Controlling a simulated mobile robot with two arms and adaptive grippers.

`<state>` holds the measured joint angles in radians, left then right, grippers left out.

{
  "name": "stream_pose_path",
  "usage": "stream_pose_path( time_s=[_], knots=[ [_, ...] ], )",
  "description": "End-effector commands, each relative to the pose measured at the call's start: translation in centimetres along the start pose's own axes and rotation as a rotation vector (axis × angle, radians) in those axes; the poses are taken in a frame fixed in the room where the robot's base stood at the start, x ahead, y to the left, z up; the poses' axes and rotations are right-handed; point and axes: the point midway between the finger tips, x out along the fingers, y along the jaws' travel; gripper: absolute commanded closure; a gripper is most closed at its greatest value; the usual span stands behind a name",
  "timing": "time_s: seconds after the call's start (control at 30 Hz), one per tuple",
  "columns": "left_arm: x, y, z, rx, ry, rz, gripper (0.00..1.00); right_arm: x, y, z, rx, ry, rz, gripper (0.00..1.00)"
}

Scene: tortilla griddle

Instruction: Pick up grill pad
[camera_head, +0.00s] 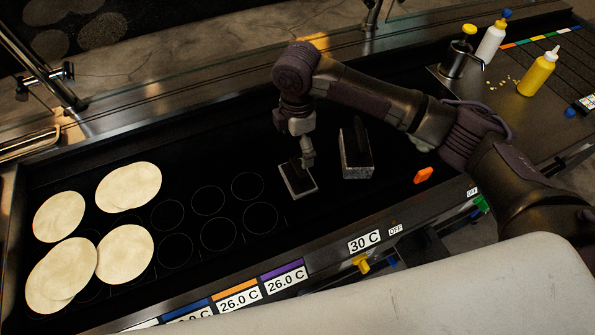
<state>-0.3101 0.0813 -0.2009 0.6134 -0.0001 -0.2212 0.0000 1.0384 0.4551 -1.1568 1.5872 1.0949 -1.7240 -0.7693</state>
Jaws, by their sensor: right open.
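A flat, grey-edged pad with a dark top, which looks like the grill pad (298,190), lies on the black griddle (240,265) right of the printed circles. My right gripper (307,160) is open and points down right at this pad, its fingertips over the pad's upper part. I cannot tell whether they touch it. A larger grey block with a dark top (357,168) stands just to the right, apart from the gripper. My left gripper is not in view.
Several pale tortillas (125,255) lie on the griddle's left side. An orange object (424,175) lies near its right front edge. A yellow bottle (538,75), a white bottle (491,42) and a metal pump container (455,60) stand at the upper right.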

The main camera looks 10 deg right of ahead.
Motion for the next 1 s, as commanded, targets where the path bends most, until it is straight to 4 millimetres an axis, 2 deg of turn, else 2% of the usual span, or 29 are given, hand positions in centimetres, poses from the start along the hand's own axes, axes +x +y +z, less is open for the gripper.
stream_pose_path(
  time_s=[0.1, 0.37, 0.5, 0.63, 0.93, 1.0],
  knots=[
    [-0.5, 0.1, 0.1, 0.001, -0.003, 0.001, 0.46, 1.9, 0.0, 0.0, 0.002, 0.001, -0.001, 0.0],
    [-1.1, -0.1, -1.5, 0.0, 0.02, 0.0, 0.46, 3.8, -0.1, 0.0, 0.001, 0.001, 0.0, 0.0],
    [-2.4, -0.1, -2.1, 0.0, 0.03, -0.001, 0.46, 5.8, -0.3, 0.1, 0.003, 0.001, -0.002, 0.0],
    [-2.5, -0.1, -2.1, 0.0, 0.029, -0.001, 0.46, 7.7, -0.3, 0.0, 0.001, 0.001, 0.0, 0.0],
    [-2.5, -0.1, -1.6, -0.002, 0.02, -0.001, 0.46, 8.4, -0.2, 0.0, 0.0, 0.001, 0.003, 0.0],
    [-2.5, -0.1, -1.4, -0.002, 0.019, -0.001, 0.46, 8.4, -0.2, 0.0, 0.0, 0.001, 0.003, 0.1]
  ],
)
